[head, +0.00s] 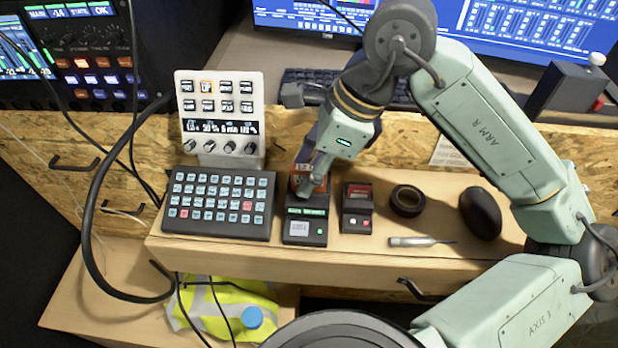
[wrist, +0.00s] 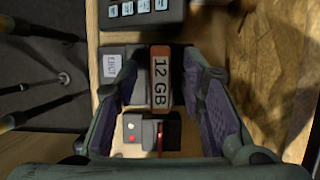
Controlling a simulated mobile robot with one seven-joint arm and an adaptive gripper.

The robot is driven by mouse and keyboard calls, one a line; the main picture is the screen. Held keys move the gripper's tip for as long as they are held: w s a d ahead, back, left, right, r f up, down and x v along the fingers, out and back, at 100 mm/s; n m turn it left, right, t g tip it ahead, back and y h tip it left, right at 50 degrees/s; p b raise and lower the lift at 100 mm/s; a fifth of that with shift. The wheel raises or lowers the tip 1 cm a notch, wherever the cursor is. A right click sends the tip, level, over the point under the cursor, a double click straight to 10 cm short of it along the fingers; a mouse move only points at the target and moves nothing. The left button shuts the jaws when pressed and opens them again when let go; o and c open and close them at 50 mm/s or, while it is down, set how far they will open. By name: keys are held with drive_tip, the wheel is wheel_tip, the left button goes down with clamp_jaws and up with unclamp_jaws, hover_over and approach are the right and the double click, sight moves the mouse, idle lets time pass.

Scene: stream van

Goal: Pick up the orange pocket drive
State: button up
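The orange pocket drive (wrist: 161,82), with a white "12 GB" label, stands in a black dock (head: 305,229) on the wooden shelf. In the head view the orange drive (head: 300,178) shows at the dock's back end, partly hidden by my fingers. My gripper (head: 313,178) points down over it. In the wrist view my gripper (wrist: 158,75) is open, with a purple-padded finger on each side of the drive and gaps between. I cannot tell how far down the fingers reach along it.
A second small reader (head: 357,222) with a red card stands close right of the dock. A keypad (head: 219,204) stands close left, with a white control panel (head: 220,113) behind.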

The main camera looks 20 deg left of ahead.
drive_tip(key=shift+a+f, duration=0.15)
drive_tip(key=shift+f, duration=0.15)
drive_tip(key=shift+c, duration=0.4)
clamp_jaws()
